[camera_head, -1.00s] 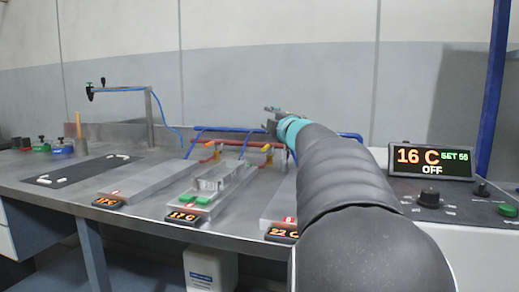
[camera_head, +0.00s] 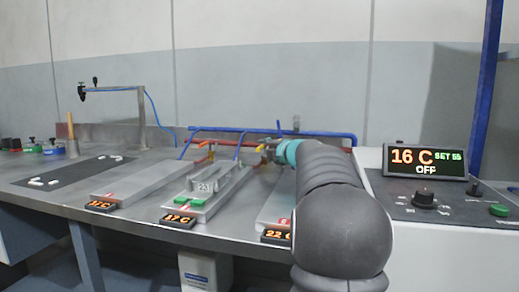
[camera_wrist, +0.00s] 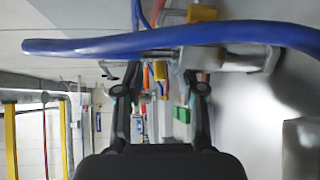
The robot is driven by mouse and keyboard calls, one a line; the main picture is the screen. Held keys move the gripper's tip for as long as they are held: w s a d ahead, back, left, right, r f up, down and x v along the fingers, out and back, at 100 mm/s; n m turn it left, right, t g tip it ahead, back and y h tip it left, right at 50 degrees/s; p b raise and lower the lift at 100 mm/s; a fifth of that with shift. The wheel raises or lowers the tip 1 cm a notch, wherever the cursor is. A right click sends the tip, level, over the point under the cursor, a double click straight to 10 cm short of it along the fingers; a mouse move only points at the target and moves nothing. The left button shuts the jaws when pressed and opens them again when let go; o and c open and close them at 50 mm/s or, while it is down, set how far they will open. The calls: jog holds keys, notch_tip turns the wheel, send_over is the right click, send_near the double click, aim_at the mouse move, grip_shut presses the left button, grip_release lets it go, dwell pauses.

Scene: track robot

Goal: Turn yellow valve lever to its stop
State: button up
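In the head view, a small yellow lever (camera_head: 262,147) shows on the pipework at the back of the bench, right beside my gripper (camera_head: 275,150). Another yellow-orange part (camera_head: 209,143) sits on the pipes further left. My arm hides much of the gripper there. In the wrist view, my gripper (camera_wrist: 161,90) has its two fingers apart. Small yellow-orange pieces (camera_wrist: 160,72) show between the fingers; I cannot tell whether a finger touches any of them. Another yellow block (camera_wrist: 202,13) shows at the top of that view, behind a blue pipe.
The blue pipe (camera_wrist: 165,40) crosses close in front of the fingertips. A blue pipe frame (camera_head: 330,134) and red pipes run along the bench's back. Metal plates with displays (camera_head: 179,221) lie in front. A control box (camera_head: 425,161) reading 16 C, OFF stands right.

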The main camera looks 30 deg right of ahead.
aim_at(261, 148)
jog(key=shift+w+d+f, duration=0.1)
jog(key=shift+w+f, duration=0.05)
jog(key=shift+w, duration=0.95)
jog(key=shift+w+d+f, duration=0.1)
jog(key=shift+w, duration=0.95)
grip_shut()
